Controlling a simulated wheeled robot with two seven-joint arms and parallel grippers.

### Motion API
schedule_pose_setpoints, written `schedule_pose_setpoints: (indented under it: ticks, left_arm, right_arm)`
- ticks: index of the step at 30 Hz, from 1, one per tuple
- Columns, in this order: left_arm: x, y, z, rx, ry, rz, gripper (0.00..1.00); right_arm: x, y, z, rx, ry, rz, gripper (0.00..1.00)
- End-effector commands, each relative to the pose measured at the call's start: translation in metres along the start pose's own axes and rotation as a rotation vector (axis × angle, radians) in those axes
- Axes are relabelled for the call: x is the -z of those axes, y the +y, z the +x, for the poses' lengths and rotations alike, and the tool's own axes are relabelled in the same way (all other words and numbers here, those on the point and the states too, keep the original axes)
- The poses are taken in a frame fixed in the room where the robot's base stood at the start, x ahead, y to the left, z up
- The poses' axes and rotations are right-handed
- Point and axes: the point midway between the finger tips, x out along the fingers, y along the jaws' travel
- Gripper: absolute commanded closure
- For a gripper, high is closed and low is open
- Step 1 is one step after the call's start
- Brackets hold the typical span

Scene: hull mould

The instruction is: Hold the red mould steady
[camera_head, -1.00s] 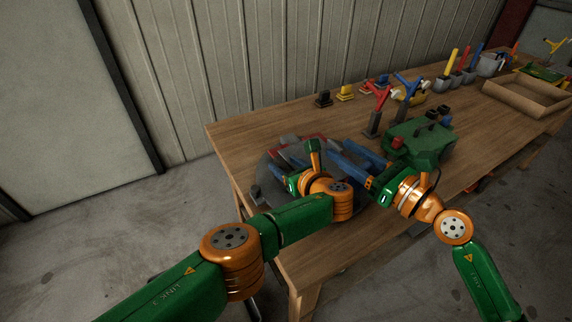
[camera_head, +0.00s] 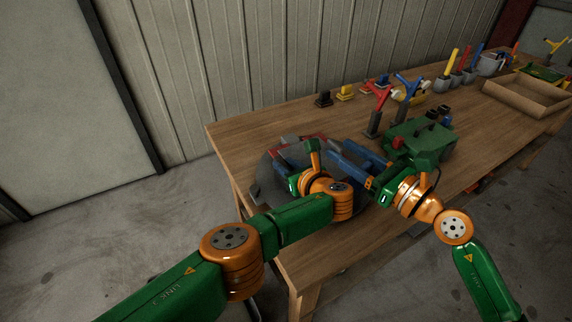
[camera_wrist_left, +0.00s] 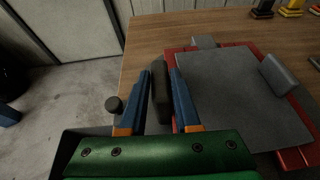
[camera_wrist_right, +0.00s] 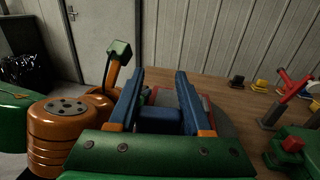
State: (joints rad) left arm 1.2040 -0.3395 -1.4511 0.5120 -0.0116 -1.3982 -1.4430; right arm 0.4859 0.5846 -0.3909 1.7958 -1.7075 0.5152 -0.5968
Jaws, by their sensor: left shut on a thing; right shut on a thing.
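The red mould (camera_wrist_left: 298,158) lies near the table's corner, with a flat grey sheet (camera_wrist_left: 225,95) covering most of its top. In the head view, its red edge (camera_head: 312,139) shows behind my arms. My left gripper (camera_wrist_left: 160,78) is at the mould's left side, its blue fingers shut on a dark grey upright block (camera_wrist_left: 160,95). My right gripper (camera_wrist_right: 160,75) points toward the mould from the right. It is shut on a blue piece (camera_wrist_right: 160,121) between its fingers. The rest of that piece is hidden, and I cannot tell whether it touches the mould.
A dark grey round base (camera_head: 262,178) is under the mould. A green box (camera_head: 420,140) stands on the wooden table (camera_head: 237,135) to the right. Coloured stands, pots of tools and a cardboard tray (camera_head: 525,95) are farther along. The table's left back corner is clear.

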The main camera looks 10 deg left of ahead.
Motion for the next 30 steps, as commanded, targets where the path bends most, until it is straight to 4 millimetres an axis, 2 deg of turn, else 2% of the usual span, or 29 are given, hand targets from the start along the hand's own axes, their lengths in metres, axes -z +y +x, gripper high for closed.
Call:
schedule_pose_setpoints:
  ticks: [1,4,5,14,17,20,25,30]
  left_arm:
    - [0.002,0.0,0.0,0.001,0.004,0.001,0.66]
    - [0.001,0.0,0.0,0.001,0.003,0.001,0.39]
    - [0.001,0.0,0.0,0.001,0.003,0.001,0.34]
    - [0.001,0.0,-0.001,0.001,0.002,0.001,0.34]
    - [0.001,-0.002,-0.009,0.003,0.003,0.002,0.34]
    - [0.002,-0.002,-0.026,0.007,0.003,0.002,0.34]
    - [0.001,-0.002,-0.076,0.007,0.003,0.0,0.34]
    - [0.001,-0.001,-0.11,0.004,0.003,0.001,0.34]
  right_arm:
    - [0.0,0.0,0.0,0.0,0.0,0.0,1.0]
    - [0.0,0.0,0.0,0.0,0.0,0.0,1.0]
    - [0.0,0.0,0.0,0.0,0.0,0.0,1.0]
    - [0.0,0.0,0.0,0.0,0.0,0.0,1.0]
    - [0.0,0.0,0.0,0.0,0.0,0.0,1.0]
    - [0.0,0.0,0.0,0.0,0.0,0.0,1.0]
    - [0.0,0.0,0.0,0.0,0.0,0.0,1.0]
    - [0.0,0.0,0.0,0.0,0.0,0.0,1.0]
